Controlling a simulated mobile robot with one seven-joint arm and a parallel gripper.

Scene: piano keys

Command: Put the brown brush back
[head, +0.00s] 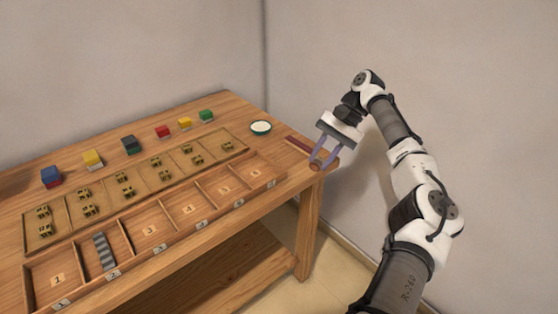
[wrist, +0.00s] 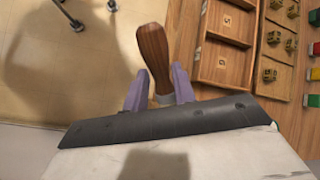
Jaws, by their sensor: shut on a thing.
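The brown brush (wrist: 153,55) shows in the wrist view as a rounded wooden handle, with a pale collar close to my gripper. My gripper (wrist: 158,84) is shut on it, with the two purple fingers on either side of its lower part. The bristle end is hidden by the gripper body. In the head view my gripper (head: 322,156) is at the table's right corner, and the brush's brown end (head: 315,165) shows at the fingertips. I cannot tell whether the brush touches the table.
A dark red strip (head: 297,145) lies beside the gripper on the wooden table (head: 232,104). A white dish (head: 261,127) stands to its left. Numbered compartments (head: 150,228) run along the front, one holding a striped grey piece (head: 104,251). Behind are brass pieces (head: 124,184) and coloured blocks (head: 131,144).

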